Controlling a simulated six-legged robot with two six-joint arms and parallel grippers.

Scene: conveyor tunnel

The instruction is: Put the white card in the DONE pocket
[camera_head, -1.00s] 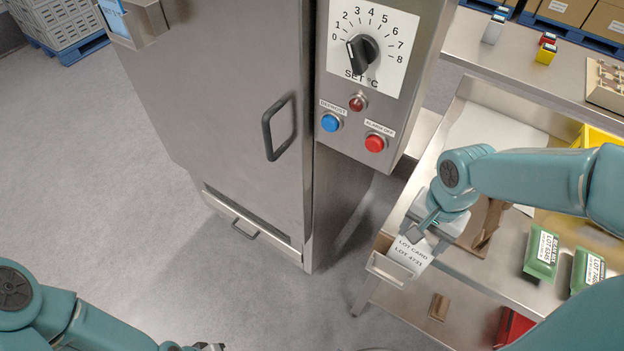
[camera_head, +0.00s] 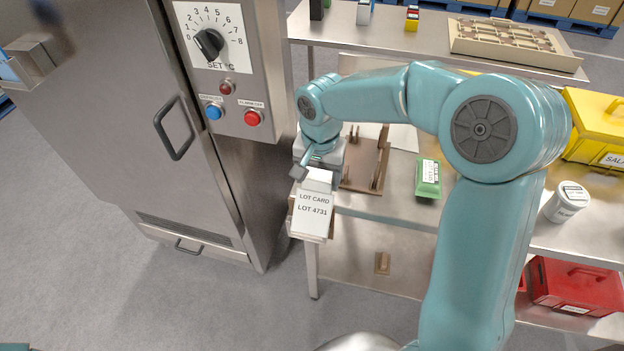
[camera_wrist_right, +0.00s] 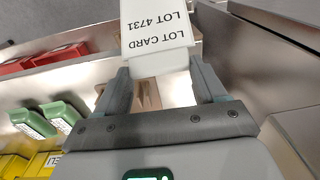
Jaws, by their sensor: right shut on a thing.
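The white card (camera_head: 313,211), printed LOT CARD LOT 4731, is held by my right gripper (camera_head: 312,176) at the left front corner of the steel table. The right gripper is shut on its upper end. In the right wrist view, the card (camera_wrist_right: 157,28) extends away from between the fingers (camera_wrist_right: 160,78). A small holder (camera_head: 291,217) at the table's edge is mostly hidden by the card. I cannot tell whether the card is inside it or in front of it. No DONE label is readable. My left gripper is out of view.
A steel cabinet (camera_head: 110,130) with a dial and buttons stands at the left. A metal holder (camera_head: 38,58) is at upper left. A brown rack (camera_head: 365,165), green pack (camera_head: 428,178) and white tub (camera_head: 567,202) are on the table; a red box (camera_head: 575,287) is below.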

